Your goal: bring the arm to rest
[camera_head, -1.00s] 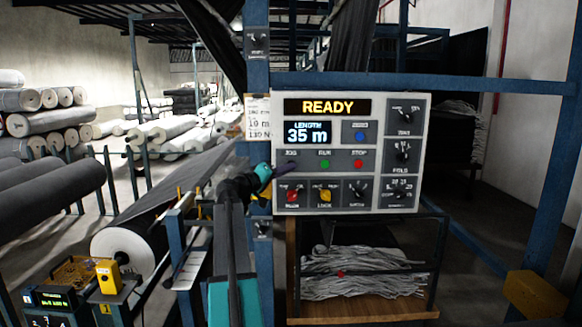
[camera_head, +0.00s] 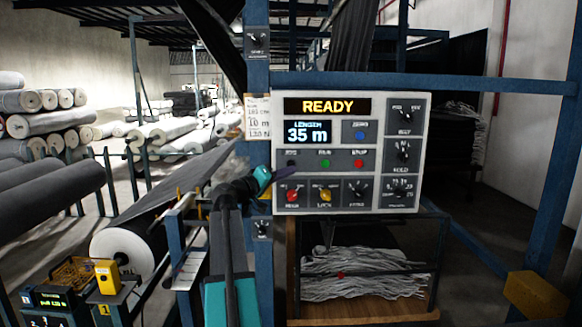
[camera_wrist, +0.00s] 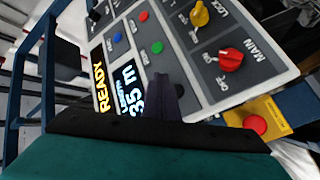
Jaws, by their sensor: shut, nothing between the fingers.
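My gripper (camera_head: 284,172) is shut and empty. Its dark purple fingertips are at the left side of the control panel (camera_head: 345,198), beside the black JOG button. In the wrist view the shut fingers (camera_wrist: 165,98) point at the panel, next to the length display (camera_wrist: 128,88); the JOG button is largely hidden behind them. I cannot tell whether the fingertips touch the panel. The panel's upper display (camera_head: 327,106) reads READY and the length display (camera_head: 307,131) reads 35 m.
A red MAIN knob (camera_head: 292,195) and a yellow LOCK knob (camera_head: 325,195) sit below the buttons. A blue post (camera_head: 257,75) stands left of the panel. A dark fabric roll (camera_head: 130,245) lies at lower left. A shelf with crumpled fabric (camera_head: 360,272) is under the panel.

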